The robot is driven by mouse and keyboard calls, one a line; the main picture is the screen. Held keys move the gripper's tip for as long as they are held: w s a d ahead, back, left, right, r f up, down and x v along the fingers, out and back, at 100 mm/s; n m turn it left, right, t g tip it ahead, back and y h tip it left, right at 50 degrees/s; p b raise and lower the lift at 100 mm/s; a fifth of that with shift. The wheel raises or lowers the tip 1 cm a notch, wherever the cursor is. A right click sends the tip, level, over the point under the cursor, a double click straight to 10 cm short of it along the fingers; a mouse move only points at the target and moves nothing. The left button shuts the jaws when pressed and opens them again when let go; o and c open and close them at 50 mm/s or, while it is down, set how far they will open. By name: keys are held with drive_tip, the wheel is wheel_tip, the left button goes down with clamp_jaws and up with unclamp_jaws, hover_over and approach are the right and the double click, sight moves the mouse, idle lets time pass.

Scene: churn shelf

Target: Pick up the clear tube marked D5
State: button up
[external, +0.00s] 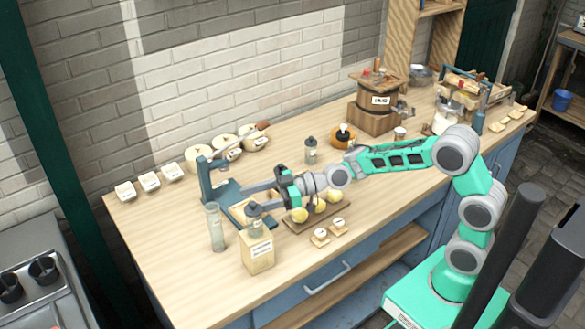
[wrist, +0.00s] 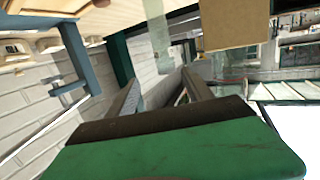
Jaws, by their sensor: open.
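A tall clear tube (external: 216,230) stands upright near the left front of the wooden table. No D5 mark can be read on it. In the wrist view the tube (wrist: 157,28) shows beyond my fingertips, roughly between them in the picture, against the wall. My gripper (external: 246,200) is open and empty, its fingers pointing left towards the tube, apart from it. Its two dark fingers also show in the wrist view (wrist: 160,82).
A wooden tray (external: 318,218) with yellow round items lies right. The table's left front is clear.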

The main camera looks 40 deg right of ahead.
sight(218, 209)
drive_tip(key=w+a+y+p, duration=0.1)
drive_tip(key=w+a+p, duration=0.1)
drive_tip(key=a, duration=0.7)
drive_tip(key=shift+w+a+y, duration=0.25)
drive_tip(key=shift+w+y, duration=0.15)
drive_tip(key=shift+w, duration=0.05)
drive_tip(key=shift+f, duration=0.15)
drive_tip(key=shift+c, duration=0.4)
clamp_jaws()
